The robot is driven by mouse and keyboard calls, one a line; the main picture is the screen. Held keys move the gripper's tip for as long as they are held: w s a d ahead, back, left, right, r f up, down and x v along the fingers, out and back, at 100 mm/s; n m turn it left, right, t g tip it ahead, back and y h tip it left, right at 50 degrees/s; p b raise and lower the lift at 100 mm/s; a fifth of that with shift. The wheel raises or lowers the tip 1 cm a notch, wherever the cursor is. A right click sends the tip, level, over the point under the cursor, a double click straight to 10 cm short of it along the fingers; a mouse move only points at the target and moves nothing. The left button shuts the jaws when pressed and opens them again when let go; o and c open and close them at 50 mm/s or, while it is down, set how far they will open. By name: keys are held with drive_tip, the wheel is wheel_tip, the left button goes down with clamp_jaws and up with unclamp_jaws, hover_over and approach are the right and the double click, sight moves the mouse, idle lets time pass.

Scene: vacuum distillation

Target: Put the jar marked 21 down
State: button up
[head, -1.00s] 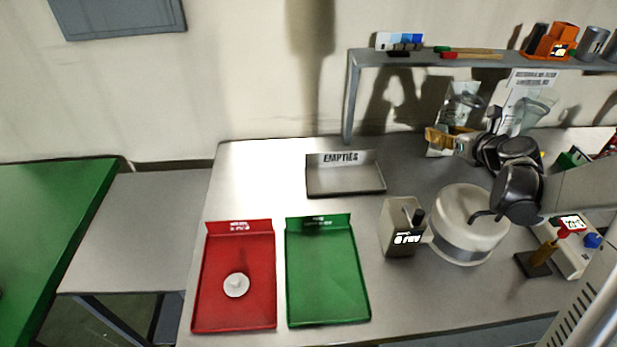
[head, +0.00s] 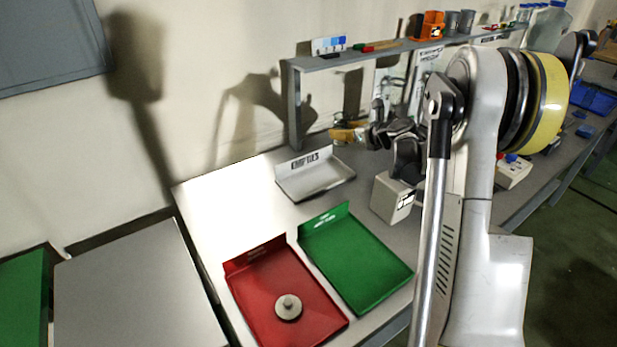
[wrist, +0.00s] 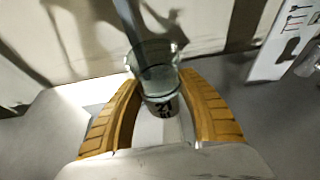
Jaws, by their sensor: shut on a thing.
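In the wrist view, a clear glass jar (wrist: 156,70) with a label reading 21 stands between the two yellow fingers of my gripper (wrist: 158,92), which is shut on it. The jar looks roughly upright, its open rim toward the top of the picture. In the head view, my gripper (head: 346,133) is small and partly hidden by dark arm links. It appears above the back of the bench, near the shelf. The jar is too small there to make out clearly.
A grey tray marked EMPTIES (head: 318,190) is bare. A red tray (head: 262,275) holds a round pale piece (head: 288,307). A green tray (head: 355,262) is empty. A shelf (head: 350,60) stands behind. A grey box (head: 392,198) stands right of the trays.

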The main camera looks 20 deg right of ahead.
drive_tip(key=a+f+b, duration=0.1)
drive_tip(key=a+f, duration=0.1)
drive_tip(key=a, duration=0.1)
drive_tip(key=s+a+f+b, duration=0.1)
drive_tip(key=a+f, duration=0.1)
drive_tip(key=a, duration=0.1)
drive_tip(key=s+a+f+b, duration=0.1)
drive_tip(key=a+f, duration=0.1)
drive_tip(key=a, duration=0.1)
drive_tip(key=shift+a+b, duration=0.2)
drive_tip(key=shift+b, duration=0.15)
wheel_tip(320, 180, down, 4)
drive_tip(key=shift+f+b, duration=0.1)
drive_tip(key=shift+b, duration=1.1)
drive_tip(key=o, duration=1.3)
